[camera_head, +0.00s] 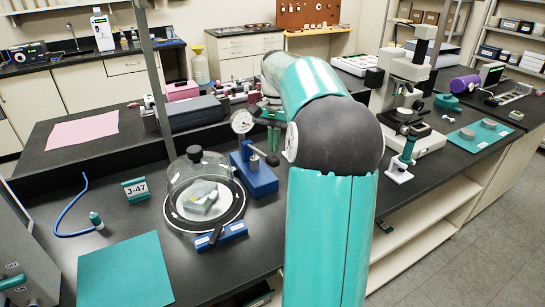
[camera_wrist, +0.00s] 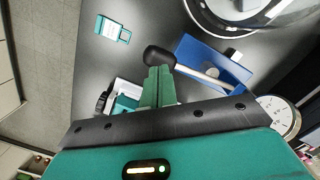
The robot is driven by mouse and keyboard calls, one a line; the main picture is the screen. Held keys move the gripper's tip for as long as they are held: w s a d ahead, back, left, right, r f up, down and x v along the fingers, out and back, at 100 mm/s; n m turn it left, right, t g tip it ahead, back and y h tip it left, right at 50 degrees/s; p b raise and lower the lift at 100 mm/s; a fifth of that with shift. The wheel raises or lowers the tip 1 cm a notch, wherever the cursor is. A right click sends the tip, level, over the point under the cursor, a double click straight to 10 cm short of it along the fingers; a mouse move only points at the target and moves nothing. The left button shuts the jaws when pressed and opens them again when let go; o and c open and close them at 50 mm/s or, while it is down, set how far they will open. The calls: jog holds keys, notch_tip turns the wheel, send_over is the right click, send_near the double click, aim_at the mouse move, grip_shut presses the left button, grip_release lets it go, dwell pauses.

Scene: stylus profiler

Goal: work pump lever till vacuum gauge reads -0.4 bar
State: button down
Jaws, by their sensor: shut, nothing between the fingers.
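The blue pump (camera_head: 256,178) stands on the black bench, right of the glass bell jar (camera_head: 178,185). Its lever ends in a black knob (camera_head: 272,160); in the wrist view the knob (camera_wrist: 158,57) tops a pale rod (camera_wrist: 205,77) running over the blue base (camera_wrist: 215,60). The round white vacuum gauge (camera_head: 242,121) shows behind the pump, and at the right of the wrist view (camera_wrist: 279,112); its reading is too small to tell. My gripper (camera_wrist: 159,72) is shut and empty, its green fingertips right at the knob. I cannot tell if they touch it.
A small blue block (camera_head: 221,236) lies in front of the jar. A J-47 sign (camera_head: 136,189), a blue hose (camera_head: 68,212) and a teal mat (camera_head: 125,272) are to the left. A microscope-like instrument (camera_head: 408,85) stands right of my arm.

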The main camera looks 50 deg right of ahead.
aim_at(273, 155)
jog(key=shift+f, duration=0.4)
jog(key=shift+f, duration=2.25)
